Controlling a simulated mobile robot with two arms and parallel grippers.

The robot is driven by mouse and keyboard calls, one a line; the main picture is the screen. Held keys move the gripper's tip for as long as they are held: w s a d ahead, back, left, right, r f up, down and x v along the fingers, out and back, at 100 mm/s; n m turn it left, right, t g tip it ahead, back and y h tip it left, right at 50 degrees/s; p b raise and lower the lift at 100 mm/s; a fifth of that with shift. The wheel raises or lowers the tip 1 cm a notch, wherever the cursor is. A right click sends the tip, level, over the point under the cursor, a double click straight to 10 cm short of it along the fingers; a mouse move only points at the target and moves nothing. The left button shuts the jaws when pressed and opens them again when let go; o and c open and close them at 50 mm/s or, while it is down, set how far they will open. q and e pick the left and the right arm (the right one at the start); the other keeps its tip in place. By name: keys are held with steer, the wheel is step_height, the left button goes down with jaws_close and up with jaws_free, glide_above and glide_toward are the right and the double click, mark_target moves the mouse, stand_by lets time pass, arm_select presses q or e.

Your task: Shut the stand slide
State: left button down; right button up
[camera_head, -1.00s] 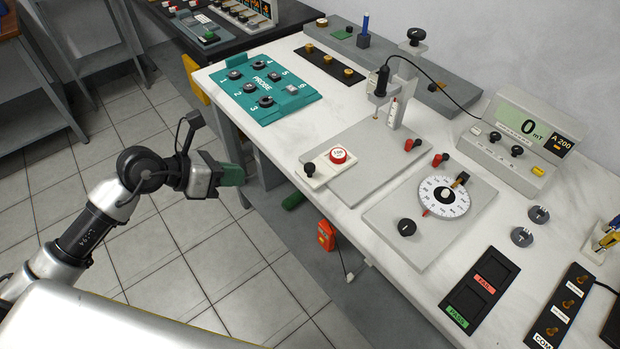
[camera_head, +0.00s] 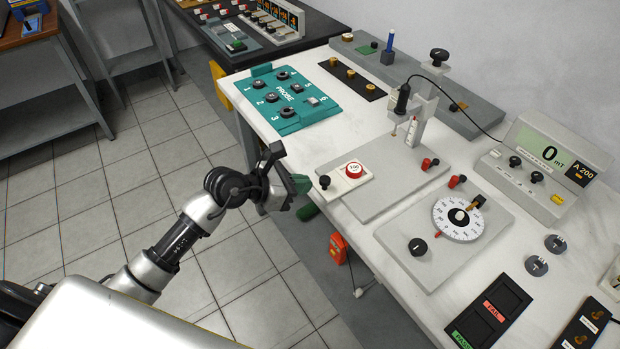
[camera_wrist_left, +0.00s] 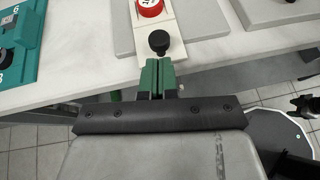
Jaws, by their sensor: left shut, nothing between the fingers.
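The stand (camera_head: 394,178) is a grey base plate with an upright post and a black probe (camera_head: 402,98) on a cable. The slide (camera_head: 345,180) is a cream strip at the plate's front left corner. It carries a red-and-white round button (camera_head: 353,169) and a black knob (camera_head: 325,182) at its outer end. My left gripper (camera_head: 306,184) has green fingers, shut and empty, just left of the knob, off the table's edge. In the left wrist view the fingertips (camera_wrist_left: 157,65) are right in front of the black knob (camera_wrist_left: 159,42); whether they touch it I cannot tell.
A teal probe board (camera_head: 290,98) lies left of the stand. A dial plate (camera_head: 430,235) stands to the right, with a meter (camera_head: 547,160) reading 0 mT behind it. An orange device (camera_head: 338,248) hangs at the table's front edge.

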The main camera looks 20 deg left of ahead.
mark_target(352, 166)
arm_select(q)
steer(key=shift+w+d+f, duration=0.2)
steer(key=shift+w+d, duration=0.55)
steer(key=shift+d, duration=0.05)
steer(key=w+d, duration=0.2)
steer(key=w, duration=0.1)
steer(key=w+d+b, duration=0.1)
steer(key=w+d, duration=0.4)
steer(key=w, duration=0.1)
steer(key=shift+w+d+b, duration=0.15)
steer(key=shift+w+b, duration=0.05)
steer(key=shift+b, duration=0.2)
steer(key=shift+r, duration=0.15)
